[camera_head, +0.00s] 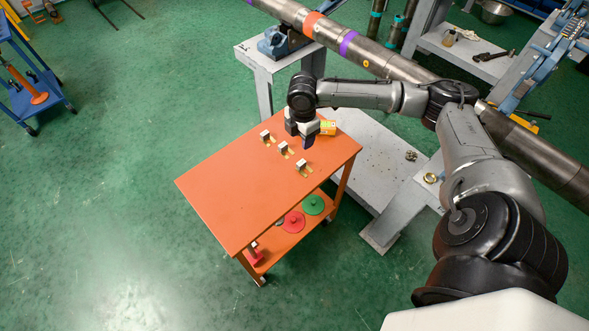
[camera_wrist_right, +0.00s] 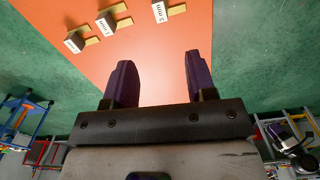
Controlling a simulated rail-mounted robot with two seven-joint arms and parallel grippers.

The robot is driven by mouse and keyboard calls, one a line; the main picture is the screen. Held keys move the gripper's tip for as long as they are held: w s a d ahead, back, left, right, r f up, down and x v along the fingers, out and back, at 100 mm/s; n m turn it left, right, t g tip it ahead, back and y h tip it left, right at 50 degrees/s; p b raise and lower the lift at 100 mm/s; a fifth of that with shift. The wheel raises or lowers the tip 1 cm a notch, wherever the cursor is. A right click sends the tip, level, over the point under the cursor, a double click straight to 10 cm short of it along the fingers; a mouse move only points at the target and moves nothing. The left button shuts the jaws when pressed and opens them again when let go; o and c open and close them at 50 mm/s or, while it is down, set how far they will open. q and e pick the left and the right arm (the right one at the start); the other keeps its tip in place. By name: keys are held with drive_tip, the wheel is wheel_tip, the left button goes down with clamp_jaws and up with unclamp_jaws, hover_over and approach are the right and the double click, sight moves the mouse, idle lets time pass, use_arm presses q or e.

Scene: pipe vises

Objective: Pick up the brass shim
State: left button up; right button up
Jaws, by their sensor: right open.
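Several thin brass-coloured shim strips lie on the orange cart top, beside three small grey blocks. In the head view the blocks are the far one (camera_head: 265,135), the middle one (camera_head: 283,148) and the near one (camera_head: 301,165). In the right wrist view the blocks (camera_wrist_right: 75,43) carry white labels ending in "mm", with brass strips (camera_wrist_right: 124,22) next to them. My right gripper (camera_head: 302,138) is over the cart, right of the blocks. Its dark purple fingers (camera_wrist_right: 158,75) are apart, with only bare orange surface between them. My left gripper is in no view.
The orange cart top (camera_head: 240,200) is clear toward the front left. Red (camera_head: 293,221) and green (camera_head: 313,205) discs lie on its lower shelf. A long pipe (camera_head: 375,55) runs behind.

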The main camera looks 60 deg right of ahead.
drive_tip(key=n+b, duration=0.1)
drive_tip(key=b, duration=0.1)
hover_over(301, 163)
wheel_tip(301, 163, down, 9)
drive_tip(key=shift+r, duration=0.15)
drive_tip(key=shift+f+b, duration=0.35)
drive_tip(key=shift+f, duration=0.35)
drive_tip(key=shift+f+b, duration=0.55)
drive_tip(key=shift+f, duration=1.35)
drive_tip(key=shift+c, duration=0.3)
drive_tip(key=c, duration=0.4)
clamp_jaws()
